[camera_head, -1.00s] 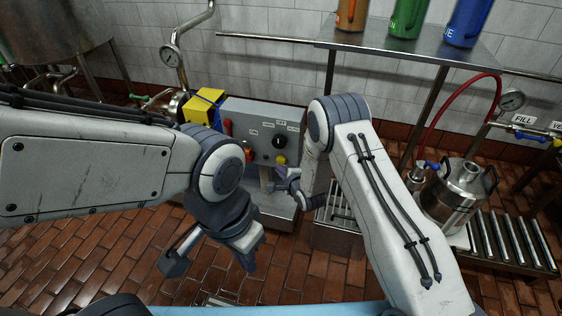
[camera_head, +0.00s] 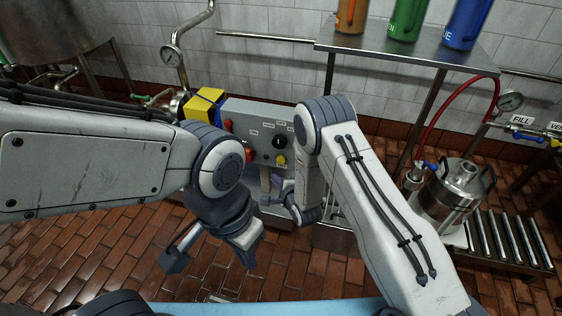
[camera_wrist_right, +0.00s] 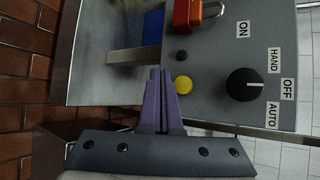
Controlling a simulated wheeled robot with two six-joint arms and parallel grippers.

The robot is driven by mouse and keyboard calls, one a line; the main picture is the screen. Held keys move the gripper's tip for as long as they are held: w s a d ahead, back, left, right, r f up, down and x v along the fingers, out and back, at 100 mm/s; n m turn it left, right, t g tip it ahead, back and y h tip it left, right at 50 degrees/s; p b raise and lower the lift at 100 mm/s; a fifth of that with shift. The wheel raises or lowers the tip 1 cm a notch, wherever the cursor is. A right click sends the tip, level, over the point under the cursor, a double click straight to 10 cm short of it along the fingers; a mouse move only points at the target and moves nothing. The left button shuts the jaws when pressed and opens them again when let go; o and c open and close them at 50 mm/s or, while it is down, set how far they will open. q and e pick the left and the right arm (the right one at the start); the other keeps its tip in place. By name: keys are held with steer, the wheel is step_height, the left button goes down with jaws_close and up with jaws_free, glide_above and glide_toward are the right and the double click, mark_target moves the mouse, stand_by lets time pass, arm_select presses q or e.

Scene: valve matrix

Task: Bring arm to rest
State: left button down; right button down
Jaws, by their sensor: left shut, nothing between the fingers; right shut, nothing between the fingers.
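My right arm reaches in from the lower right in the head view, with its wrist bent low before the grey control box (camera_head: 262,128). My right gripper (camera_wrist_right: 161,76) is shut and empty in the right wrist view, its fingertips just left of a yellow button (camera_wrist_right: 183,85) in the picture. Contact with the box cannot be told. In the head view this gripper is partly hidden behind its own arm.
The box carries a black selector knob (camera_wrist_right: 244,85) with its white mark toward the OFF label, and a red padlock (camera_wrist_right: 195,13). A steel shelf (camera_head: 385,52) with bottles stands behind. A steel keg (camera_head: 452,188) and roller conveyor (camera_head: 508,240) stand right. Floor at lower left is open.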

stand_by(0.3)
steer(key=s+a+r+n+g+h, duration=0.1)
steer(key=s+a+r+n+g, duration=0.15)
steer(key=s+r+n, duration=0.35)
steer(key=s+a+r+n+g, duration=0.25)
steer(key=s+r+n, duration=0.25)
steer(key=r, duration=0.4)
steer(key=s+d+r+n+g+h, duration=0.1)
steer(key=s+d+r+n+g, duration=0.15)
steer(key=s+n, duration=0.45)
steer(key=s+d+r+n+g+h, duration=0.15)
steer(key=s+d+r, duration=0.25)
steer(key=s, duration=0.7)
steer(key=s+d+r+n+g, duration=0.3)
steer(key=s+r+n, duration=0.15)
steer(key=s, duration=0.45)
step_height(320, 180, up, 30)
steer(key=p, duration=3.1)
steer(key=shift+w, duration=0.25)
